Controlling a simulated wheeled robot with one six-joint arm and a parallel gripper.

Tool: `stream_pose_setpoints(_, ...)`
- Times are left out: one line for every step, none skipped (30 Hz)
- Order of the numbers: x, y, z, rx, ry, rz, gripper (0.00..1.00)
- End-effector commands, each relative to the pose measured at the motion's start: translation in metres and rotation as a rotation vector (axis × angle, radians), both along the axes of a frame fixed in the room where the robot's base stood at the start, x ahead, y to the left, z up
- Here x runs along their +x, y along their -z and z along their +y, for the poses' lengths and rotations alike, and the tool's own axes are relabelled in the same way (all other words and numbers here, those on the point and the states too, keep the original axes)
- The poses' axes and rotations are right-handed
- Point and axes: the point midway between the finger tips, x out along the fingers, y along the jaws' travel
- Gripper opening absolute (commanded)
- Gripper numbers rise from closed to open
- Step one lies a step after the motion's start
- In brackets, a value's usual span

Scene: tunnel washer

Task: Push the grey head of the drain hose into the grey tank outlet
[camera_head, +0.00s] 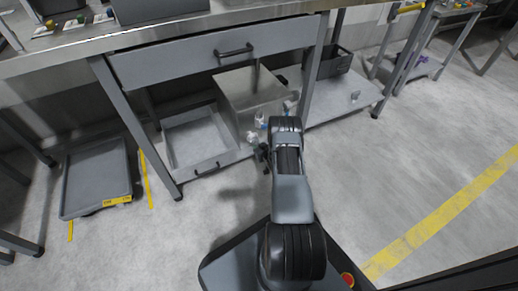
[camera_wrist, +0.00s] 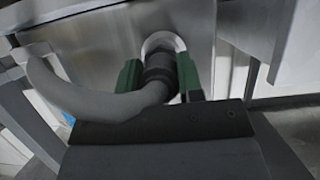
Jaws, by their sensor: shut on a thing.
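The grey head of the drain hose (camera_wrist: 160,72) is held between the two green fingers of my gripper (camera_wrist: 158,77) in the wrist view. The pale grey hose (camera_wrist: 95,100) curves from it to the left. The grey tank outlet (camera_wrist: 163,41), a light ring on the metal tank (camera_wrist: 100,47), is straight beyond the head. The far end of the head overlaps the ring; I cannot tell how deep it sits. In the head view, the tank (camera_head: 248,88) is under the bench, and my arm hides most of the area around my gripper.
A steel workbench with a grey drawer (camera_head: 215,55) stands above the tank. A grey tray (camera_head: 198,138) lies left of the tank, with a bench leg (camera_head: 138,130) beside it. A low grey trolley (camera_head: 97,180) stands farther left. The floor at right is clear.

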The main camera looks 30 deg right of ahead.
Motion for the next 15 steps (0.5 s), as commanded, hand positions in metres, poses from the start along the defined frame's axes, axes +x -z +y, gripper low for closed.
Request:
stream_pose_setpoints(0.0001,-0.0002,0.0000,0.000,0.000,0.000,0.36)
stream_pose_setpoints(0.0001,-0.0002,0.0000,0.000,0.000,0.000,0.39)
stream_pose_setpoints(0.0001,-0.0002,0.0000,0.000,0.000,0.000,0.43)
stream_pose_setpoints(0.0001,-0.0002,0.0000,0.000,0.000,0.000,0.46)
stream_pose_setpoints(0.0001,-0.0002,0.0000,0.000,0.000,0.000,0.49)
stream_pose_setpoints(0.0000,-0.0001,0.0000,0.000,0.000,0.000,0.53)
stream_pose_setpoints(-0.0001,-0.0001,0.0000,0.000,0.000,0.000,0.56)
stream_pose_setpoints(-0.0001,-0.0001,0.0000,0.000,0.000,0.000,0.58)
stream_pose_setpoints(-0.0001,-0.0001,0.0000,0.000,0.000,0.000,0.62)
stream_pose_setpoints(-0.0001,-0.0001,0.0000,0.000,0.000,0.000,0.64)
stream_pose_setpoints(-0.0001,0.0000,0.0000,0.000,0.000,0.000,0.64)
stream_pose_setpoints(-0.0001,0.0000,0.0000,0.000,0.000,0.000,0.64)
stream_pose_setpoints(-0.0001,0.0000,0.0000,0.000,0.000,0.000,0.64)
stream_pose_setpoints(-0.0001,0.0001,0.0000,0.000,0.000,0.000,0.64)
stream_pose_setpoints(-0.0004,0.0004,0.0001,0.000,0.000,0.001,0.64)
